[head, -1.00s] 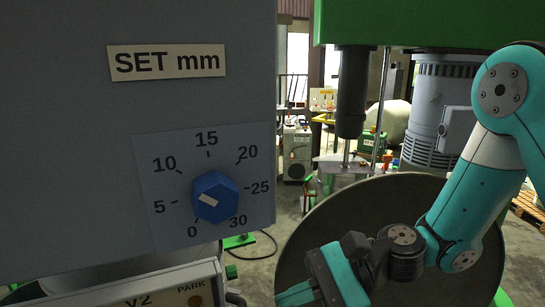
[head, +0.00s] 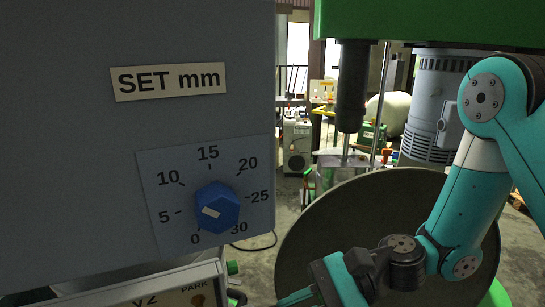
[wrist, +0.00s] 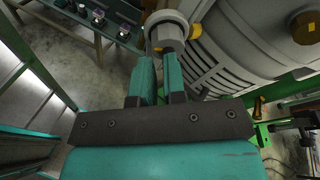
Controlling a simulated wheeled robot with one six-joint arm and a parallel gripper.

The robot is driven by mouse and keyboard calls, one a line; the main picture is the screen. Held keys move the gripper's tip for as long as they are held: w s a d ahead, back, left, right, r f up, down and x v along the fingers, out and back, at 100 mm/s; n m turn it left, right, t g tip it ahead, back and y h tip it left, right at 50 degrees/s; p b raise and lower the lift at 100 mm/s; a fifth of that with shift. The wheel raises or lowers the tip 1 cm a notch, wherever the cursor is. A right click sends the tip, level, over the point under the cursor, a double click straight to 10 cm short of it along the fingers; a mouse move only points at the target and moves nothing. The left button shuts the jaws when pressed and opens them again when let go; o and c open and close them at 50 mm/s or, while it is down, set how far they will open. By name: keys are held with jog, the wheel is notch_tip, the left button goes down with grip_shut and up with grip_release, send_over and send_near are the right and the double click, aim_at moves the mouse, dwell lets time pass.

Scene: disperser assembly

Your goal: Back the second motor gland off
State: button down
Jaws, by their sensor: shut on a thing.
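In the wrist view my gripper (wrist: 160,64) has its two teal fingers closed in with a narrow gap between them. Their tips are at a grey faceted gland (wrist: 168,35) on the side of a large grey ribbed motor body (wrist: 240,50). The gripper is shut on this gland; the exact contact is partly hidden by the fingers. A brass-coloured ring shows at the gland's near end. Which gland is the second one cannot be told. In the head view my gripper (head: 300,296) is at the bottom edge, with its tips cut off or hidden, and the gland does not show.
A grey panel (head: 60,150) with a blue dial (head: 217,207) fills the left of the head view. A large round dark disc (head: 330,225) stands behind my arm. A green beam (head: 430,20) is overhead. A bench (wrist: 100,20) stands at the wrist view's upper left.

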jog(key=shift+s+f+g, duration=0.1)
jog(key=shift+s+g, duration=0.2)
jog(key=shift+s, duration=0.05)
jog(key=p+v, duration=0.1)
jog(key=v, duration=0.2)
jog(key=p+v, duration=0.1)
jog(key=v, duration=0.1)
jog(key=shift+w+d+f+p, duration=0.25)
jog(key=shift+w+d+p, duration=0.05)
jog(key=shift+w, duration=0.1)
